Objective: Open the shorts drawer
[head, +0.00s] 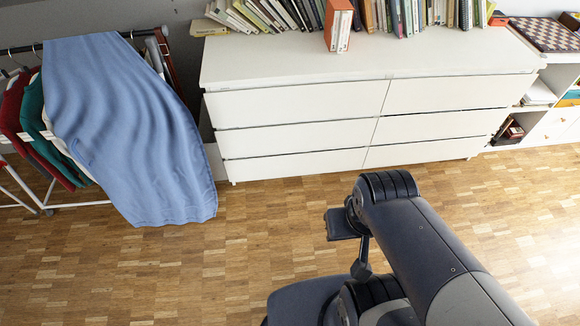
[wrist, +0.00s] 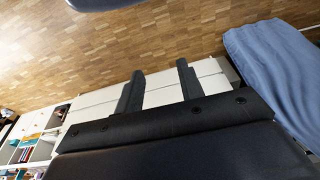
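A white dresser (head: 365,57) stands against the wall in the head view, with two columns of wide drawers in three rows. All its drawer fronts look closed and flush, with no handles visible. No label shows which one is the shorts drawer. The dresser (wrist: 165,92) also appears in the wrist view, turned over and partly hidden behind my gripper. My gripper (wrist: 160,77) shows there as two dark fingers spread apart with nothing between them. The fingers are apart from the dresser in the head view, where my arm is over the floor in front of it.
A blue cloth (head: 125,130) hangs over a clothes rack at the left, close to the dresser. Books (head: 395,15) line the dresser top. A low shelf unit (head: 548,110) stands at the right. The wood floor (head: 270,215) in front of the drawers is clear.

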